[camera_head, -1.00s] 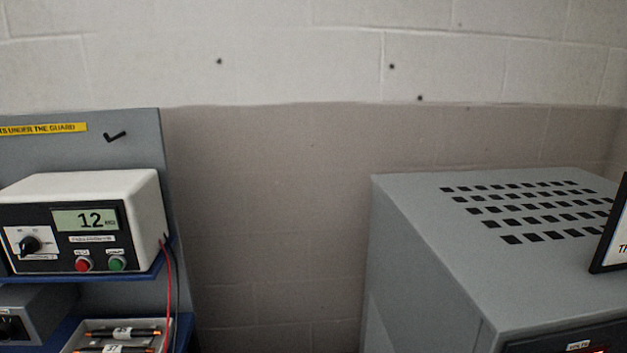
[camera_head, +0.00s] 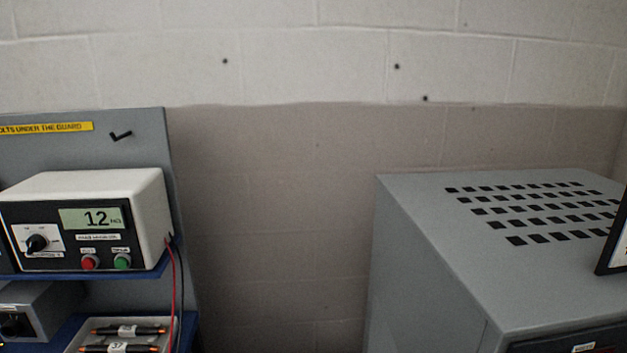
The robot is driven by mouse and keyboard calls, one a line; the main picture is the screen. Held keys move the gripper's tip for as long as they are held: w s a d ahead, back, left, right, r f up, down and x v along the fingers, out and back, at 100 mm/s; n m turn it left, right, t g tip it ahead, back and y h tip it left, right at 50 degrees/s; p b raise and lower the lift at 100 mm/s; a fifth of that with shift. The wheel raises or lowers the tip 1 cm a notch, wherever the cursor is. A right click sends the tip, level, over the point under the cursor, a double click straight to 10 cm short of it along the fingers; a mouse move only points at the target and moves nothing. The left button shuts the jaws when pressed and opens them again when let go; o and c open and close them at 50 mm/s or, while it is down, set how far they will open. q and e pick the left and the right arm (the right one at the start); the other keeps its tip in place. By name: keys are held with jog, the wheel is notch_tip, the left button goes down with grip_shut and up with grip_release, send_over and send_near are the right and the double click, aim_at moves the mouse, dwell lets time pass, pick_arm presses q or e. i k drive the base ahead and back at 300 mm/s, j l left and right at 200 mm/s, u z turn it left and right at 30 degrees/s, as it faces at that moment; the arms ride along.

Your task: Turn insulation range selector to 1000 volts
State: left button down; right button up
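The insulation tester (camera_head: 90,205) is a white box with a black front, standing on a blue shelf at the left. Its display (camera_head: 90,218) reads 12 with a small unit I cannot read clearly. The black selector knob (camera_head: 37,243) sits on a white dial plate at the left of the front. The dial marks are too small to read, so I cannot tell its setting. A red button (camera_head: 89,262) and a green button (camera_head: 122,261) are below the display. Neither of my grippers is in view.
A grey cabinet (camera_head: 430,265) with a slotted top stands at the right. A tray (camera_head: 75,336) of probe-like items and a grey box (camera_head: 40,300) are below the tester. Red and black leads hang at its right side. A bare wall shows between.

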aim_at(37, 242)
jog(key=u, duration=1.45)
